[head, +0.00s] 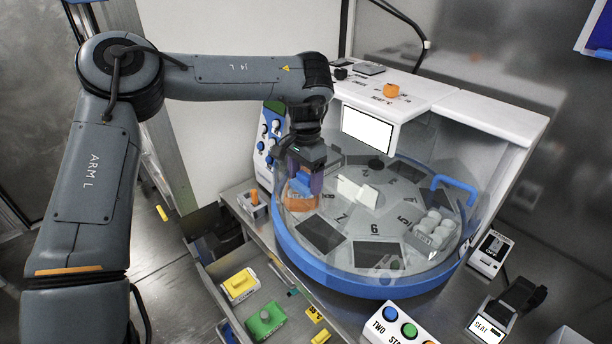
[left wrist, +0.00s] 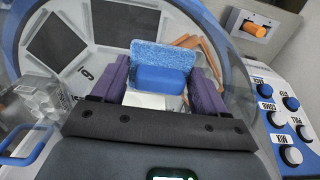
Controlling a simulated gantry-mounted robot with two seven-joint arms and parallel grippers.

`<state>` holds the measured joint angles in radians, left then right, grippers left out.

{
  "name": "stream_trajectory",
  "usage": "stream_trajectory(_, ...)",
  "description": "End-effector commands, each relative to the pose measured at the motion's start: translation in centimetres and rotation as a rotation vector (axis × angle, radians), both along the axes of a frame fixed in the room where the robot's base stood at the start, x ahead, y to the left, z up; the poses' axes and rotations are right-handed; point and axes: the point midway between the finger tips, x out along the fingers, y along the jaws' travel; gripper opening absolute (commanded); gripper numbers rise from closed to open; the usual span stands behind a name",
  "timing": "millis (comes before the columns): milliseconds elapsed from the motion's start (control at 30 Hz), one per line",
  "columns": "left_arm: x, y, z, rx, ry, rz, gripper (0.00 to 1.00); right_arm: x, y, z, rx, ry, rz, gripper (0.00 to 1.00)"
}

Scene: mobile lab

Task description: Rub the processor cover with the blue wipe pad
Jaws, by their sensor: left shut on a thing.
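The processor cover (head: 398,290) is a clear round lid with a blue rim and a blue handle (head: 455,186), over numbered dark slots; its rim also shows in the left wrist view (left wrist: 215,22). My left gripper (head: 306,182) is above the cover's left part, pointing down. Its purple fingers (left wrist: 163,85) are shut on the blue wipe pad (left wrist: 164,58), a textured pad with a smooth blue grip. The pad shows small in the head view (head: 301,188). I cannot tell whether it touches the cover. My right gripper is not in view.
A white control panel (head: 269,138) with blue knobs stands just left of the cover. The white housing with a screen (head: 367,130) rises behind. An open drawer (head: 217,285) with yellow and green blocks is at front left. A button box (head: 398,325) stands in front.

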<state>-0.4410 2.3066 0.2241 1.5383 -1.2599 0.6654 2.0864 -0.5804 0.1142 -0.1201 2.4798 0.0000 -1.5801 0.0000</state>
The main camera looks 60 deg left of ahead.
Motion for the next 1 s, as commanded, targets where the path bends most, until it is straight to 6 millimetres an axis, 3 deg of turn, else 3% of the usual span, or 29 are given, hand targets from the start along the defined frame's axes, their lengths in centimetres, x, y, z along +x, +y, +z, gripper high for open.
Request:
stream_trajectory(600,0.1,0.0,5.7,0.002,-0.003,0.0,0.49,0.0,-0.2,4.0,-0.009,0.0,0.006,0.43)
stream_trajectory(1000,0.1,0.0,5.9,0.001,-0.003,-0.001,0.49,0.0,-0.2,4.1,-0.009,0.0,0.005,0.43)
